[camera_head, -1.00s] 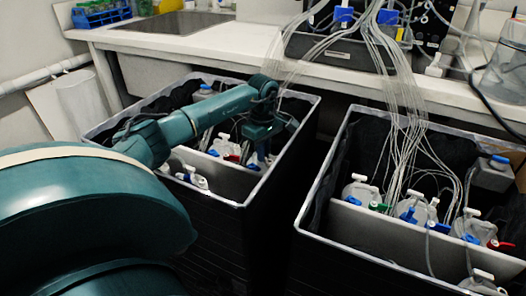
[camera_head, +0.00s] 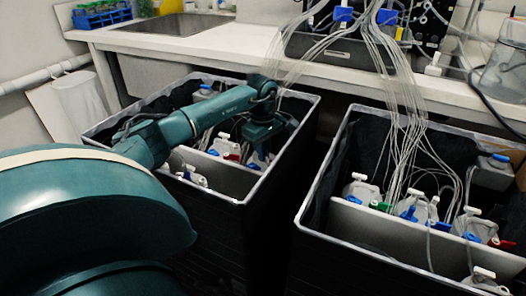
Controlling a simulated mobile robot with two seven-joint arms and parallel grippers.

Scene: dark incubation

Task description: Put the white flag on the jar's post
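My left arm comes in from the left and reaches over the left black bin (camera_head: 243,203). Its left gripper (camera_head: 259,150) points down inside that bin, close above jar tops with small coloured flags. The fingertips are dark and small, so I cannot tell whether they are open or shut, or whether they hold a flag. Near them are a blue flag (camera_head: 213,152) and a red flag (camera_head: 232,157). White pieces (camera_head: 190,177) show at the bin's near left; I cannot tell which is the task's white flag. The jar's post is not clear. My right gripper is out of view.
A second black bin (camera_head: 330,243) at the right holds several jars with white, blue, green and red pieces. Many thin tubes (camera_head: 398,120) hang into it from the bench (camera_head: 215,48). A dark gap separates the two bins.

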